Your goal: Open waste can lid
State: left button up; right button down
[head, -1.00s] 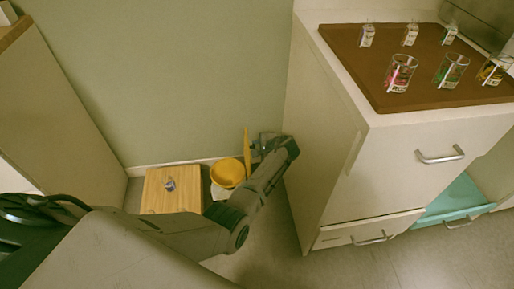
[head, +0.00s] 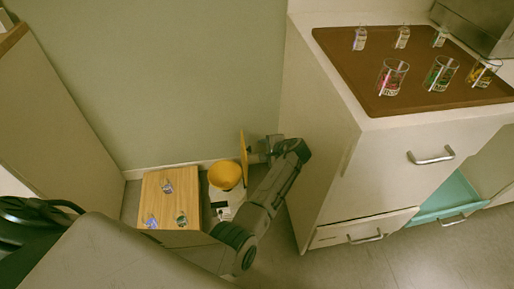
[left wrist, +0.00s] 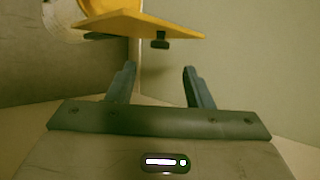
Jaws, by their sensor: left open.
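The waste can (head: 224,175) stands on the floor near the wall in the head view, with a yellow rounded top and a white part below. Its yellow lid (head: 243,158) stands about upright at the can's right side, so the can is open. My left gripper (head: 256,152) is just right of the lid. In the left wrist view, my left gripper (left wrist: 160,80) is open, with nothing between its fingers. The lid (left wrist: 135,24) and a dark tab on it lie beyond the fingertips; contact cannot be told. My right gripper is not in view.
A wooden stool or box (head: 160,190) with several small items stands left of the can. A white cabinet (head: 335,150) is close on the right of my left arm. A brown tray (head: 345,65) with glasses and small bottles lies on it. Floor is bare in front of the cabinet.

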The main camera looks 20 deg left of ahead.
pick_arm(q)
jog(key=shift+v, duration=1.55)
